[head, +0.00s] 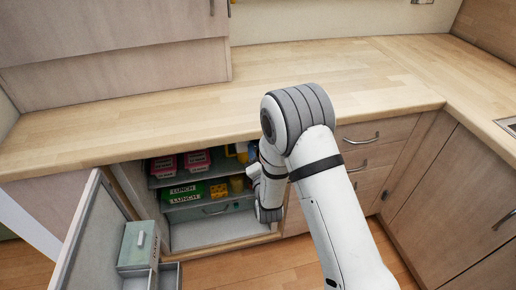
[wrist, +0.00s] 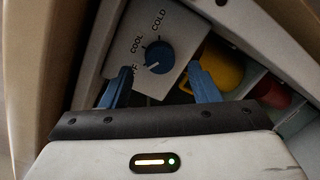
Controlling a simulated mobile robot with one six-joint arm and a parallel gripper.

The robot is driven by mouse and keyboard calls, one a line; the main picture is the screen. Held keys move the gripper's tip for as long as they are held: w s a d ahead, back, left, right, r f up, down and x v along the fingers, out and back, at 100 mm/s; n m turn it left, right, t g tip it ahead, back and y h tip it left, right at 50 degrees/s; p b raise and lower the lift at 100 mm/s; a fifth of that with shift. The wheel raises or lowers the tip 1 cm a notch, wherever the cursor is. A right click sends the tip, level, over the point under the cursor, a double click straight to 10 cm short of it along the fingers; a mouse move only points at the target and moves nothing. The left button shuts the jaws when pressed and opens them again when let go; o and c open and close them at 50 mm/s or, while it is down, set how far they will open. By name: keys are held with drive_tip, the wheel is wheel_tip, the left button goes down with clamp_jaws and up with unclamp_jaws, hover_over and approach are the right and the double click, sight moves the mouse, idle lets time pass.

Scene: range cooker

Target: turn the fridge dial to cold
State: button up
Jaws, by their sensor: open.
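The fridge dial (wrist: 159,56) is a round blue knob on a pale panel marked OFF, COOL and COLD in the wrist view. Its white mark points to the lower left, towards OFF. My gripper (wrist: 160,68) is open, with one blue finger on each side below the dial and a gap between each finger and the knob. Nothing is held. The fridge (head: 208,238) stands open under the counter in the head view. There my arm hides the dial, and my gripper is mostly out of sight.
The open fridge door (head: 85,235) stands at the left. Red lunch boxes (head: 197,160) and a green one (head: 182,193) sit on the shelves. A yellow item (wrist: 220,68) lies close behind the right finger. Wooden drawers (head: 375,155) are to the right.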

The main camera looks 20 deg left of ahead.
sight(256, 145)
drive_tip(key=shift+x, duration=1.45)
drive_tip(key=shift+c, duration=0.4)
drive_tip(key=shift+d, duration=0.1)
drive_tip(key=c, duration=0.9)
